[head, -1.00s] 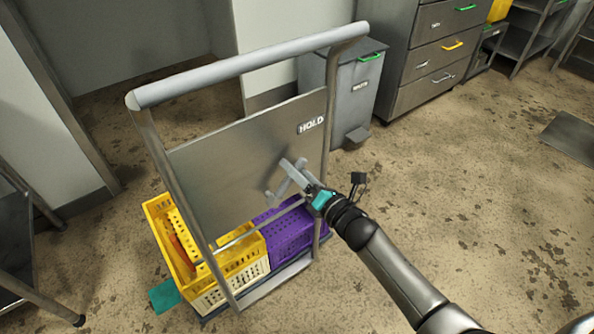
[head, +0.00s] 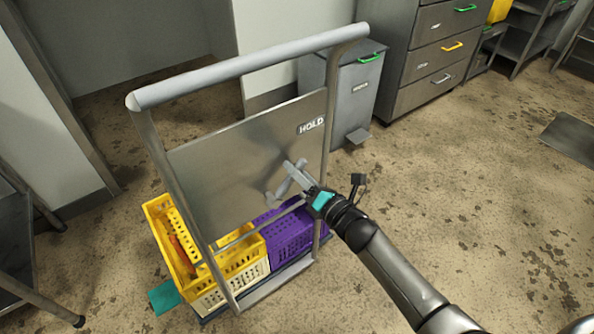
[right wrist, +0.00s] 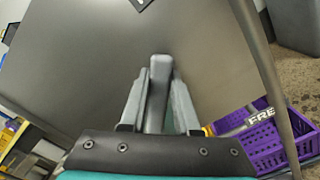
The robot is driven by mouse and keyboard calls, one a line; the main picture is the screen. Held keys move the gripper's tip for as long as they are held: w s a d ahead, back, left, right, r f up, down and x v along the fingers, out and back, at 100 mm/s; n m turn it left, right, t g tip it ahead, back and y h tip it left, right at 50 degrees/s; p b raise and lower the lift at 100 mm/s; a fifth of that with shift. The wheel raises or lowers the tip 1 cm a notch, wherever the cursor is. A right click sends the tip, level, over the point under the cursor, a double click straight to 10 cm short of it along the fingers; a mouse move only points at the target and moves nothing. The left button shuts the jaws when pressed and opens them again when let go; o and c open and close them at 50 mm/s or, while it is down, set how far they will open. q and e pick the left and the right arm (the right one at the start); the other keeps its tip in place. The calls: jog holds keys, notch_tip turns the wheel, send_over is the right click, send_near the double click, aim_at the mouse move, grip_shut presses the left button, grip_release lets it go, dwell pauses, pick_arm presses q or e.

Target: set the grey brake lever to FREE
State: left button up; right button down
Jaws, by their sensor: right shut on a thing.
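The grey brake lever (head: 273,198) is on the metal panel (head: 235,165) of the trolley, below the HOLD label (head: 311,125). My right gripper (head: 291,173) is at the lever, in front of the panel. In the right wrist view the lever (right wrist: 158,85) stands between the two fingers, which are shut on it. My arm and fingers hide part of the lever in the head view. My left gripper is not in view.
The trolley has a thick grey push handle (head: 250,67) above the panel. A yellow crate (head: 236,263) and a purple crate (head: 290,233) stand behind it. A grey bin (head: 357,95) and a drawer cabinet (head: 433,50) are behind. The floor on the right is mostly clear.

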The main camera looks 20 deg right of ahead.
aim_at(291, 194)
dwell(0.9)
